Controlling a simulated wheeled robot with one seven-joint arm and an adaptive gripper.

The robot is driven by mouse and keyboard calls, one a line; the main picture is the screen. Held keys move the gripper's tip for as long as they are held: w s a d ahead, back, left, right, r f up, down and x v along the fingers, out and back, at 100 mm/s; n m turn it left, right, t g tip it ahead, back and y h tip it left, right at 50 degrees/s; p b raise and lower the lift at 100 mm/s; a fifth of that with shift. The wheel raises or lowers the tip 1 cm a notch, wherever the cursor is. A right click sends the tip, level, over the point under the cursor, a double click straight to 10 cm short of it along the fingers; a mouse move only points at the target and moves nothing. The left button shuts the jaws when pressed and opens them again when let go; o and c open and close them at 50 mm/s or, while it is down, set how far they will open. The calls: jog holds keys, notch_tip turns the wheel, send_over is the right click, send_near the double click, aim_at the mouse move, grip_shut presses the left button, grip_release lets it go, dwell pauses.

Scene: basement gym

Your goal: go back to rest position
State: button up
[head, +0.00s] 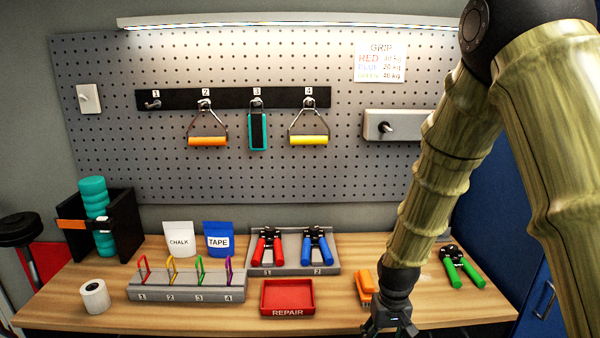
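My gripper (390,325) shows at the bottom right of the head view, pointing down at the front part of the wooden workbench (215,317). Its fingertips are cut off or too small to read, so I cannot tell whether it is open or shut. My arm comes down from the upper right and covers part of the pegboard (240,175). An orange brush-like thing (364,284) lies just behind and left of my gripper, partly hidden by it. I cannot tell whether they touch.
A red REPAIR tray (287,311) sits left of my gripper. Red (267,247) and blue (317,247) hand grips stand in a grey holder; green grips (461,267) lie at right. A slotted rack (187,292), white roll (95,297) and black bin (75,215) fill the left.

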jog(key=s+d+f, duration=0.1)
jog(key=s+f, duration=1.2)
jog(key=s, duration=0.3)
jog(key=s+d+f, duration=0.1)
jog(key=s+f, duration=1.3)
jog(key=s, duration=0.2)
jog(key=shift+s+d+m, duration=0.15)
jog(key=shift+d+m, duration=0.1)
jog(key=shift+m, duration=0.05)
